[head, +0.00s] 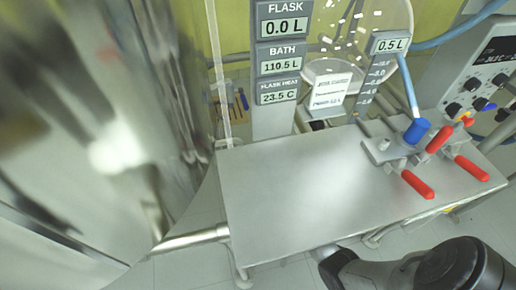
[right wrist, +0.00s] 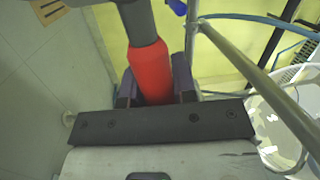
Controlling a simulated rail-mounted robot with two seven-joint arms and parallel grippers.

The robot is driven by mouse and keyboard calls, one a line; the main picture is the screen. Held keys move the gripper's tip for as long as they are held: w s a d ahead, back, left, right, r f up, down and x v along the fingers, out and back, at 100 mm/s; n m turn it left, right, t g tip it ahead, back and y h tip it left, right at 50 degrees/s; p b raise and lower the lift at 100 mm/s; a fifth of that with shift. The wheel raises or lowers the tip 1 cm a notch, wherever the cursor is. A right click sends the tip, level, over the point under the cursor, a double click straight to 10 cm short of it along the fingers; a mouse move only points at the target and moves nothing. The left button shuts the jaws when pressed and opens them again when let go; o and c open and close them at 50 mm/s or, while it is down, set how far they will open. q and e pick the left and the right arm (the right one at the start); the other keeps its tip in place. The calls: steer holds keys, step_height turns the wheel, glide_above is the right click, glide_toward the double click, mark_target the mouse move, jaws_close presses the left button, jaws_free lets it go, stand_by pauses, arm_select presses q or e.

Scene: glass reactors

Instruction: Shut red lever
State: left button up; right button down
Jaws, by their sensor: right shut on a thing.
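In the right wrist view, my right gripper (right wrist: 154,90) is shut on a red lever (right wrist: 150,62), with its dark fingers on both sides of the red grip. A grey shaft (right wrist: 136,20) runs up from the grip. In the head view, my right gripper is hidden, and I cannot tell where the held lever lies there. Two red handles (head: 417,184) (head: 471,168) stick out from metal clamps on the steel table, and another red handle (head: 439,138) rises behind them. None of these has a gripper on it. My left gripper is not in view.
The steel table (head: 290,190) is mostly bare. A blue-capped hose fitting (head: 416,131) stands at the clamps. Behind are a display column (head: 280,60), a glass flask (head: 330,75) and a control box (head: 480,75). A pipe (right wrist: 260,80) runs close right of my right gripper.

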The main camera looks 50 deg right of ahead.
steer(key=shift+f+m, duration=0.5)
steer(key=shift+m, duration=0.2)
steer(key=shift+b, duration=0.3)
steer(key=c, duration=0.9)
jaws_free()
steer(key=shift+s, duration=0.1)
steer(key=shift+s+a+p, duration=0.15)
steer(key=shift+s+p, duration=0.15)
steer(key=p+v, duration=0.4)
steer(key=v, duration=0.9)
steer(key=shift+f+p, duration=0.3)
steer(key=shift+p, duration=0.05)
steer(key=shift+w+a, duration=0.1)
steer(key=shift+a, duration=0.05)
